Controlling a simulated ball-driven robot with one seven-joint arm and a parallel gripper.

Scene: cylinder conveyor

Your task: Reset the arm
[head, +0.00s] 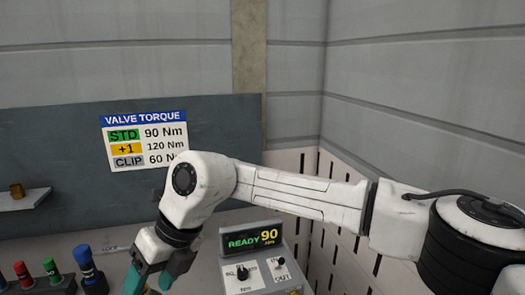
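My white arm reaches in from the right edge and bends down at its wrist in the head view. My gripper (151,284) points down at the bottom edge, left of the grey control box (259,276). Its two teal fingers show with a gap between them. The fingertips are cut off by the frame, so whether they hold anything is hidden.
Red, green and blue sockets (88,268) stand in a holder at bottom left. A small shelf (22,201) bears a brass piece (16,190). A torque sign (143,138) hangs on the back panel. The box display reads READY 90. Walls close the back and right.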

